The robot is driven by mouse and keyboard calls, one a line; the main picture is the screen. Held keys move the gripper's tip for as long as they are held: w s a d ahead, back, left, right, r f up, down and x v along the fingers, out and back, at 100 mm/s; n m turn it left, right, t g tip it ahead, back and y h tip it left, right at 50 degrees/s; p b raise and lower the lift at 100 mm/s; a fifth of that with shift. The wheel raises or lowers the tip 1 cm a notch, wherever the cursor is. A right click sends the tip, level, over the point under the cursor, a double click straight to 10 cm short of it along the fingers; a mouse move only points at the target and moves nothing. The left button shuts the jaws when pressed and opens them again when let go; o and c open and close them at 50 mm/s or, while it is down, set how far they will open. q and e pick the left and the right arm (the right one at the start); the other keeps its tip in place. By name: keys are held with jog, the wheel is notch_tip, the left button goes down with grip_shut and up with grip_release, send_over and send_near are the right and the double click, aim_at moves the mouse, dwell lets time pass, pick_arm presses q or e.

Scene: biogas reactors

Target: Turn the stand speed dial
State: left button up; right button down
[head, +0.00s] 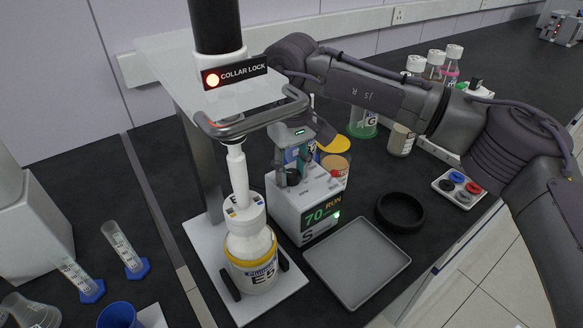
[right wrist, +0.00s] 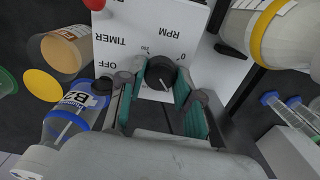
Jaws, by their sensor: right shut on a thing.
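The stand (head: 301,203) is a white box with a green display reading 70 RUN. Its speed dial (right wrist: 161,72) is a black knob with a white pointer line, on the white top panel marked RPM in the right wrist view. The line points towards the lower right of that view. My right gripper (right wrist: 160,88) has its teal fingers on either side of the dial, shut on it. In the head view my right gripper (head: 295,165) is over the top of the stand and partly hides the dial. My left gripper is not in view.
A bottle labelled E5 (head: 252,262) stands left of the stand, under a grey bar handle (head: 252,118). A grey tray (head: 357,262) and black ring (head: 400,212) lie at the right. A B2 bottle (right wrist: 72,108) is close to my right gripper.

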aim_at(292, 173)
jog(key=c, duration=0.8)
grip_release()
jog(key=shift+o, duration=0.2)
notch_tip(292, 173, up, 12)
